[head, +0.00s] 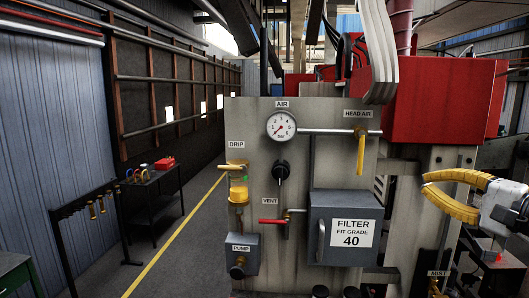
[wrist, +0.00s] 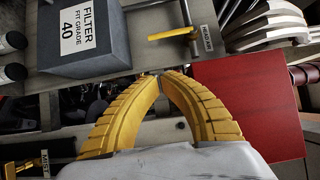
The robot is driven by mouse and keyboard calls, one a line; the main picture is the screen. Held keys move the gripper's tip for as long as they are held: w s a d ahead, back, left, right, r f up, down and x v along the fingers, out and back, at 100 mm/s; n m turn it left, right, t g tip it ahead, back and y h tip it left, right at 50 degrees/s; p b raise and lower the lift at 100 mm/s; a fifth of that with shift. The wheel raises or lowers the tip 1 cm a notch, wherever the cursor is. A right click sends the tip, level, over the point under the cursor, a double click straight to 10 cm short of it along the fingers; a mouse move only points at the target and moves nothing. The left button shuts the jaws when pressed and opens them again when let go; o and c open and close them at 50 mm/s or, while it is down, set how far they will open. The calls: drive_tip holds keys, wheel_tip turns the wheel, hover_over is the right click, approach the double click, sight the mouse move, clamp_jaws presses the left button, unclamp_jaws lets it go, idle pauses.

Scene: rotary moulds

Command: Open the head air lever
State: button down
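The head air lever (head: 361,152) is a yellow handle hanging straight down from a pipe fitting, below the HEAD AIR label (head: 358,114) on the grey panel. In the wrist view the yellow lever (wrist: 172,34) lies sideways near the top, beside its label (wrist: 206,38). My gripper (head: 424,183) has yellow ribbed fingers and is right of the lever and a little lower in the head view, apart from it. In the wrist view its fingertips (wrist: 161,74) meet, with nothing between them.
A grey filter box (head: 343,228) juts out below the lever. A red housing (head: 445,100) stands behind my gripper. The aisle at left is open.

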sight(361, 154)
drive_tip(key=shift+s, duration=0.2)
drive_tip(key=shift+w, duration=0.1)
drive_tip(key=x, duration=0.4)
drive_tip(key=a+p+x, duration=0.1)
drive_tip(key=x, duration=0.3)
drive_tip(key=p+x, duration=0.1)
drive_tip(key=x, duration=0.3)
drive_tip(key=shift+s+a+r, duration=0.1)
drive_tip(key=shift+s+a, duration=0.25)
drive_tip(key=shift+a, duration=0.1)
drive_tip(key=shift+w+a+p, duration=0.1)
drive_tip(key=shift+a+p, duration=0.2)
drive_tip(key=shift+a, duration=0.3)
drive_tip(key=shift+w, duration=0.15)
drive_tip(key=shift+d, duration=0.1)
